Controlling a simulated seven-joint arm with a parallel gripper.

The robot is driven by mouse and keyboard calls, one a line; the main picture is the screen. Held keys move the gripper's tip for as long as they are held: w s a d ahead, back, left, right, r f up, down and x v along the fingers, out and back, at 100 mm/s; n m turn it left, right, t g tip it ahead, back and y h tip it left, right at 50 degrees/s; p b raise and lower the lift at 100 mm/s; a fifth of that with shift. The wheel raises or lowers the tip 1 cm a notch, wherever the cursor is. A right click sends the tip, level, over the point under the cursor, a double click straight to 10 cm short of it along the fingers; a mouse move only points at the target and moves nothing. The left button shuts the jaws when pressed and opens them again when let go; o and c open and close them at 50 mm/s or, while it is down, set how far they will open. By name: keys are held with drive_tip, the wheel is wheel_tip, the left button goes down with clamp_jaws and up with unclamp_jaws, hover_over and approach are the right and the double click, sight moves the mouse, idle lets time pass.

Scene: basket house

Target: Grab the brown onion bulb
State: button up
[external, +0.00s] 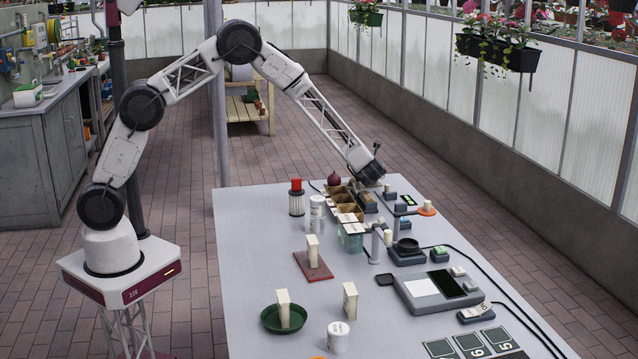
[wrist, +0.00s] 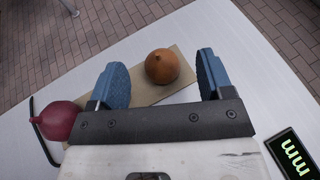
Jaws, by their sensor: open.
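The brown onion bulb (wrist: 162,66) is round and orange-brown with a small stem nub. In the wrist view it rests on a tan board (wrist: 148,93) just beyond my gripper, in line with the gap between the fingers. My gripper (wrist: 161,78) is open, with one blue finger on either side of that gap and nothing held. In the external view my gripper (external: 369,174) is low over the far end of the table, and I cannot make out the brown onion there. A red onion (wrist: 60,120) lies left of the left finger; it also shows in the external view (external: 334,179).
A display device (wrist: 293,155) is at the lower right of the wrist view. In the external view, a brown compartment box (external: 346,207), a red-capped jar (external: 296,201) and small devices stand close to my gripper. The table's left side (external: 245,260) is clear.

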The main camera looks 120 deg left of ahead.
drive_tip(key=shift+a, duration=0.1)
drive_tip(key=shift+x, duration=2.55)
drive_tip(key=shift+s, duration=0.15)
drive_tip(key=shift+c, duration=0.2)
drive_tip(key=c, duration=1)
